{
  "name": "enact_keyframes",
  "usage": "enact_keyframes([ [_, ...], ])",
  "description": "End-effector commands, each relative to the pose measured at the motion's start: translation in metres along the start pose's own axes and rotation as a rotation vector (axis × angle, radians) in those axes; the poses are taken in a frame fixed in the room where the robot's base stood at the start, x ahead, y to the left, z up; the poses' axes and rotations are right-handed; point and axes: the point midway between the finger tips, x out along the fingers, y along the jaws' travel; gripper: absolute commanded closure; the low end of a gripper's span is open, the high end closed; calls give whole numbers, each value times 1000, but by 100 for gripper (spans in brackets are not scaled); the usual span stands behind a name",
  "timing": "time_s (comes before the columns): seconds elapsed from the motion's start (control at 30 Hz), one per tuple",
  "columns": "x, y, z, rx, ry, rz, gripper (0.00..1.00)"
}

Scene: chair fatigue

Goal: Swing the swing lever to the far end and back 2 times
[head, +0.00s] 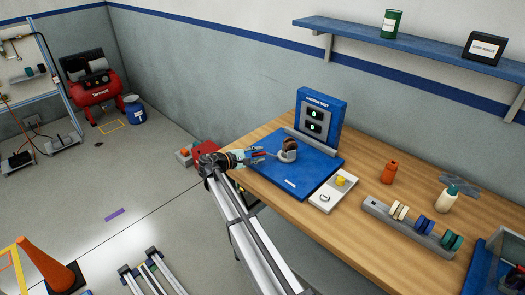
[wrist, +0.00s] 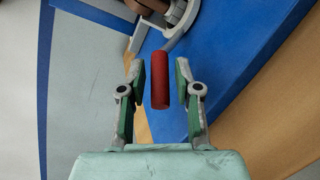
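The swing lever ends in a red cylindrical handle (wrist: 160,80) in the wrist view. It joins a light grey pivot bracket with a brown round part (head: 290,144) on the blue base plate (head: 305,175) of the test rig. My gripper (wrist: 160,72) is open, with its two green-padded fingers on either side of the red handle. A gap shows on both sides, so neither finger appears to touch it. In the head view my gripper (head: 256,154) reaches over the table's left edge beside the bracket. The handle is small and partly hidden there.
A blue display panel (head: 320,114) stands behind the base plate.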

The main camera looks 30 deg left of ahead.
Motion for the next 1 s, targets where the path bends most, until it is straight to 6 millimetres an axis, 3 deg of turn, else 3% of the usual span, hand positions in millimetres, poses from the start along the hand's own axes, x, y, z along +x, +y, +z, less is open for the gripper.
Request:
enact_keyframes([
  [0.23,23,1,0,0,0,0,67],
  [0.57,26,0,0,0,0,0,67],
  [0.67,26,0,0,0,0,0,95],
  [0.7,26,0,0,0,0,0,100],
  [1.0,18,-1,-2,-4,16,10,100],
])
